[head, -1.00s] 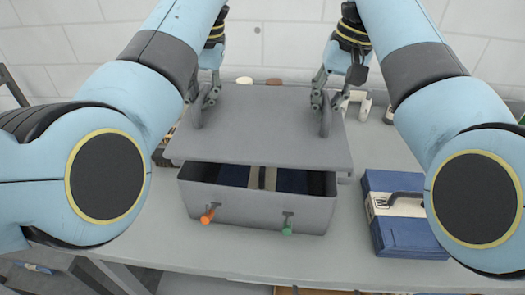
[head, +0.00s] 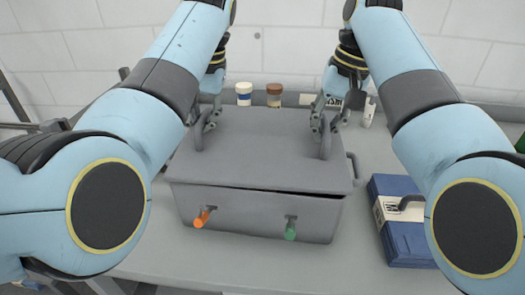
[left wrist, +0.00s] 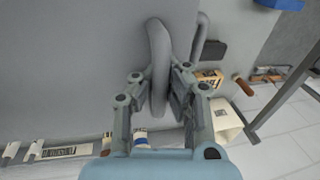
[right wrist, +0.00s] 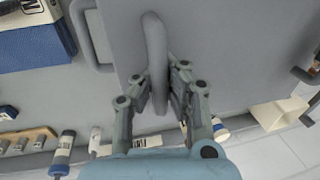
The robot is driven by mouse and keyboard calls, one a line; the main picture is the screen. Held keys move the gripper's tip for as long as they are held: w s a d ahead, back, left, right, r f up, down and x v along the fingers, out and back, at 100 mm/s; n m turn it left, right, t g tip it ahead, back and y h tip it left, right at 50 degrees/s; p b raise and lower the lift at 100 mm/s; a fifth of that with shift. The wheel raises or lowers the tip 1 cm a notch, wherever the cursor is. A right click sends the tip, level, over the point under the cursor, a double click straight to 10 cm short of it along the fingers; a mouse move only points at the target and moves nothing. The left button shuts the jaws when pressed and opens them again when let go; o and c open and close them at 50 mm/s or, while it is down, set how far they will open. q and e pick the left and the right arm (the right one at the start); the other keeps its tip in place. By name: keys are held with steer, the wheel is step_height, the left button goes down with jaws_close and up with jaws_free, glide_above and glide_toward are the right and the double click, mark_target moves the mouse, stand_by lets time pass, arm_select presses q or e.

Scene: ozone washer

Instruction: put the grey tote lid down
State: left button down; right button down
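The grey tote lid (head: 265,150) lies over the top of the grey tote (head: 255,212), with a thin dark gap under its front edge, wider toward the right. The tote has an orange plug (head: 203,217) and a green plug (head: 290,230) on its front. My left gripper (head: 207,124) has its fingers around the lid's left handle, which also shows in the left wrist view (left wrist: 159,55). My right gripper (head: 325,122) has its fingers around the right handle, also in the right wrist view (right wrist: 156,55). The tote's inside is hidden.
A blue and white case (head: 405,225) stands to the right of the tote on the grey table (head: 330,258). A white jar (head: 244,93) and a brown jar (head: 274,94) stand behind the lid. The table in front of the tote is clear.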

arm_select(q)
steer(key=c, duration=1.5)
jaws_free()
arm_select(e)
steer(key=c, duration=1.5)
jaws_free()
arm_select(q)
steer(key=shift+r, duration=0.15)
arm_select(e)
steer(key=shift+r, duration=0.1)
